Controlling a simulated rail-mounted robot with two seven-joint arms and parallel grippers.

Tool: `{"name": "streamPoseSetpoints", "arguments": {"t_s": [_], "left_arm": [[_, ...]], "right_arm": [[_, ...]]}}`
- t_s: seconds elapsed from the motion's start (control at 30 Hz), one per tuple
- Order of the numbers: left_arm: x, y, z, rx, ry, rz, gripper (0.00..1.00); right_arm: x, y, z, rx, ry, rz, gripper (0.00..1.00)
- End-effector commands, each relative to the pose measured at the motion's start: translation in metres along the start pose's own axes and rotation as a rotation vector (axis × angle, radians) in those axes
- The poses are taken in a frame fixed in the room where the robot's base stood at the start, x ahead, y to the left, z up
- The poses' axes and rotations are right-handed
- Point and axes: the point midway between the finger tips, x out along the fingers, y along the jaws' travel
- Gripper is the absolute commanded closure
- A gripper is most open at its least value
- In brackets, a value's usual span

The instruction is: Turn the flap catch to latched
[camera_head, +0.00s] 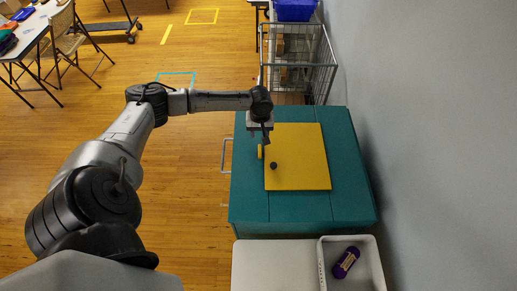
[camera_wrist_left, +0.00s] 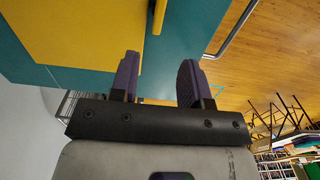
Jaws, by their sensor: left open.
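A yellow flap (camera_head: 300,165) lies closed on the top of a teal cabinet (camera_head: 350,185), with a dark round knob (camera_head: 273,166) on it. A small yellow catch (camera_head: 260,152) sits just beside the flap's left edge, its length along that edge. In the left wrist view the catch (camera_wrist_left: 159,16) shows at the top, beside the yellow flap (camera_wrist_left: 75,30). My left gripper (camera_wrist_left: 158,80) is open and empty, its two dark purple fingers apart, with the catch beyond them. In the head view the gripper (camera_head: 267,140) hangs near the catch, partly hidden by its own wrist.
A metal handle (camera_head: 226,155) sticks out from the cabinet's left side. A wire cage cart (camera_head: 315,75) stands behind it, below a blue bin (camera_head: 295,9). A white tray (camera_head: 328,270) with a purple object (camera_head: 346,262) is in front. A wall closes the right; floor is open left.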

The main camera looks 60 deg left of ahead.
Motion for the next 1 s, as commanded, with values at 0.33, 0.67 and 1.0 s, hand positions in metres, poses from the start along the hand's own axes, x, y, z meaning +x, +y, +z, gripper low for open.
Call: {"name": "streamPoseSetpoints", "arguments": {"t_s": [0.33, 0.67, 1.0], "left_arm": [[0.065, 0.0, 0.003, 0.002, -0.005, -0.003, 0.57], [0.112, 0.0, 0.002, 0.003, -0.004, -0.002, 0.57], [0.127, 0.0, 0.002, 0.005, -0.003, -0.002, 0.57]], "right_arm": [[-0.001, -0.002, -0.001, 0.006, 0.0, -0.005, 0.57], [0.0, -0.001, 0.0, 0.005, 0.0, -0.003, 0.57], [0.001, 0.001, 0.001, -0.004, -0.001, 0.004, 0.57]]}}
